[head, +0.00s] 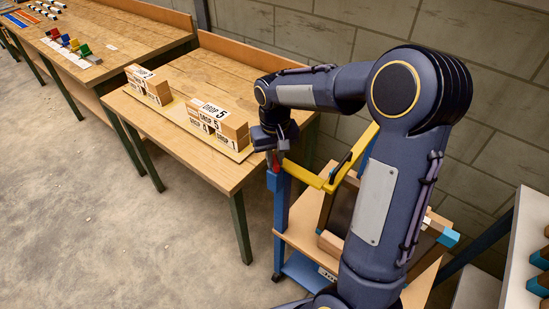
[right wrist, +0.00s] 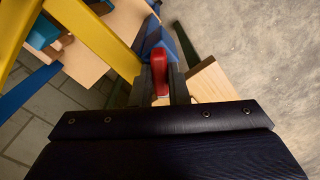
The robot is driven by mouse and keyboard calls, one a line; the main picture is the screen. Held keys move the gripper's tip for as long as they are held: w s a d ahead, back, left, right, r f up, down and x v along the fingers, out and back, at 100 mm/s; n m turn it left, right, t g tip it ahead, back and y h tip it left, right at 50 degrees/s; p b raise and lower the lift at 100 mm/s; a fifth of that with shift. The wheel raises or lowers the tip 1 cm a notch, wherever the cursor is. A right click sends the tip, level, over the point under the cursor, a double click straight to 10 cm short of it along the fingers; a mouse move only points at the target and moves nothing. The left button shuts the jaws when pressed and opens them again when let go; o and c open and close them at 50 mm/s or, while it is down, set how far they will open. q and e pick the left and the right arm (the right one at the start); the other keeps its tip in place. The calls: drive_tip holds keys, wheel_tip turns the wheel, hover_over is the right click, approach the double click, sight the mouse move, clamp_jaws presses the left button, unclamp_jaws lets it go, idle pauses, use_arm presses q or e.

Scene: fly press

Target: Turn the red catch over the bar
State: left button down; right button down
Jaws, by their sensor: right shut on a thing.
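The red catch (right wrist: 159,72) sits between the two fingers of my right gripper (right wrist: 161,90), which is shut on it. In the head view my right gripper (head: 274,150) reaches down to the catch (head: 275,164) at the top of a blue post (head: 281,215). The yellow bar (head: 310,177) runs from beside that post to the right, and it also shows in the right wrist view (right wrist: 92,35), its end close beside the catch. I cannot tell whether the catch lies over the bar. My left gripper is out of view.
A wooden table (head: 165,118) with a board of boxes marked "DROP" (head: 212,108) stands to the left of the post. A lower wooden shelf (head: 302,225) lies under the bar. A block wall (head: 300,35) is behind. The floor (head: 70,220) at left is clear.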

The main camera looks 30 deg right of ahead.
sight(277, 160)
drive_tip(key=m, duration=0.5)
drive_tip(key=shift+r+m, duration=0.1)
drive_tip(key=shift+m, duration=0.2)
drive_tip(key=m, duration=0.5)
drive_tip(key=shift+s+d, duration=0.1)
drive_tip(key=shift+d, duration=0.05)
drive_tip(key=shift+m, duration=0.3)
drive_tip(key=c, duration=1.4)
unclamp_jaws()
wheel_tip(277, 160, up, 8)
drive_tip(key=shift+f, duration=0.15)
